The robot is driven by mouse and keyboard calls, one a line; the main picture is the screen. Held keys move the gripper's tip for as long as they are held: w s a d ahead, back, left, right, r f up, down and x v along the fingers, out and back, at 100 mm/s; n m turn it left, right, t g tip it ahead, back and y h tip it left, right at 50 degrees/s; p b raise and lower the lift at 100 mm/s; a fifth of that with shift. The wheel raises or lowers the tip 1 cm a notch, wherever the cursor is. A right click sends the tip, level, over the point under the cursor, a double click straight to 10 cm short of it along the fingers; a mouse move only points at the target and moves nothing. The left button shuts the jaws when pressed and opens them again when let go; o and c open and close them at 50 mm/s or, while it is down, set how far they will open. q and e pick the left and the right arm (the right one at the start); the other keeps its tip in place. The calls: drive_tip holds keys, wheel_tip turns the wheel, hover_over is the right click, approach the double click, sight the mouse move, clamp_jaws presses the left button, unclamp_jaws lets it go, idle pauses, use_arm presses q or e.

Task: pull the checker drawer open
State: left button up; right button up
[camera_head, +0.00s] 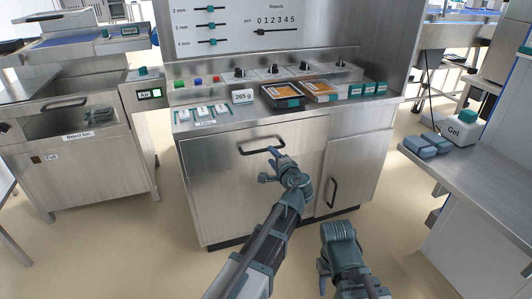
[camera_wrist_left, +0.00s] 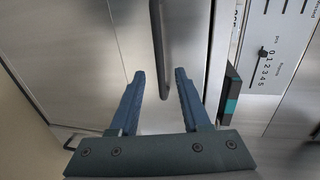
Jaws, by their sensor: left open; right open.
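The checker drawer (camera_head: 220,180) is a wide brushed-steel front under the counter, flush with the cabinet. Its dark bar handle (camera_head: 261,146) runs across near the top edge. My left gripper (camera_head: 268,164) is open in front of the drawer, by the handle's right half. In the left wrist view, the handle (camera_wrist_left: 158,45) runs lengthwise and its near end shows between the two open fingertips (camera_wrist_left: 160,75). I cannot tell how deep the handle sits between them. My right gripper (camera_head: 330,262) is low at the front, apart from the cabinet, and holds nothing visible.
A cabinet door with an upright handle (camera_head: 333,192) is right of the drawer. The counter above carries dark trays (camera_head: 282,97), a "265 g" sign (camera_head: 242,97) and small boxes. A reject bin unit (camera_head: 80,165) stands left. The floor before the drawer is clear.

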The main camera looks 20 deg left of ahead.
sight(266, 150)
use_arm(q)
drive_tip(key=b+x, duration=0.1)
drive_tip(key=x, duration=0.6)
clamp_jaws()
idle(1.4)
